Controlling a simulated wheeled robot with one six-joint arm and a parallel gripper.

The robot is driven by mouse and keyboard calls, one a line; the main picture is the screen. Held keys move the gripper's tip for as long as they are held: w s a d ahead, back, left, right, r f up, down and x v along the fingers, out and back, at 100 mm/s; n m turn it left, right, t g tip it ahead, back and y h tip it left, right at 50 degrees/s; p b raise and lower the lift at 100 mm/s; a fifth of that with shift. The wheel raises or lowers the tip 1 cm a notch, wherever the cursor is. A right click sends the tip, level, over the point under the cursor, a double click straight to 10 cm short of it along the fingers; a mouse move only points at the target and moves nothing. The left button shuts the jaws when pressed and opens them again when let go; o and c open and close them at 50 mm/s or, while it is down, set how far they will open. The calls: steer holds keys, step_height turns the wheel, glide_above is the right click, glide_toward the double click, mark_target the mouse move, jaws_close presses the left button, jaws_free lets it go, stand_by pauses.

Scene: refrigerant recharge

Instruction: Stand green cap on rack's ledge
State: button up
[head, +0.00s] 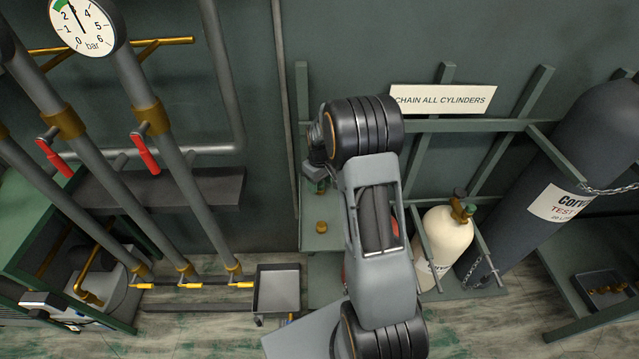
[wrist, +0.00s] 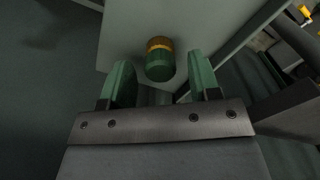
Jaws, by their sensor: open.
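The green cap (wrist: 160,65), with a brass-coloured band, is in the wrist view on or against a pale grey-green surface that looks like the rack's ledge (wrist: 120,35). My gripper (wrist: 160,75) is open. Its two green fingers lie left and right of the cap, with a gap on each side. In the head view my gripper (head: 318,184) is at the left end of the rack, partly hidden by my arm, above the ledge (head: 320,242). A small brass-coloured piece (head: 321,227) shows on that ledge; I cannot tell whether it is part of the cap.
A cream cylinder (head: 443,240) and a large dark chained cylinder (head: 560,175) stand right of my arm. A sign (head: 443,98) hangs on the rack. Pipes with red levers (head: 145,155) rise at the left. A grey tray (head: 277,290) is low, left of the rack.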

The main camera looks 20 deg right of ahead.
mark_target(320, 184)
step_height(320, 184, up, 11)
steer(key=p, duration=0.2)
steer(key=s+a+r+m+t, duration=0.1)
steer(key=s+a+r, duration=0.1)
steer(key=s, duration=0.5)
steer(key=s+a+r+m+t, duration=0.1)
steer(key=s+a+r, duration=0.2)
steer(key=s+a, duration=0.2)
steer(key=s+a+r+m+t, duration=0.1)
steer(key=s+a+r, duration=0.1)
steer(key=s, duration=0.7)
steer(key=shift+a+r, duration=0.25)
steer(key=shift+a, duration=0.55)
step_height(320, 184, up, 18)
steer(key=p, duration=1.6)
steer(key=shift+s+a+f+t, duration=0.2)
steer(key=shift+s+a+t, duration=0.05)
steer(key=shift+a+t, duration=0.05)
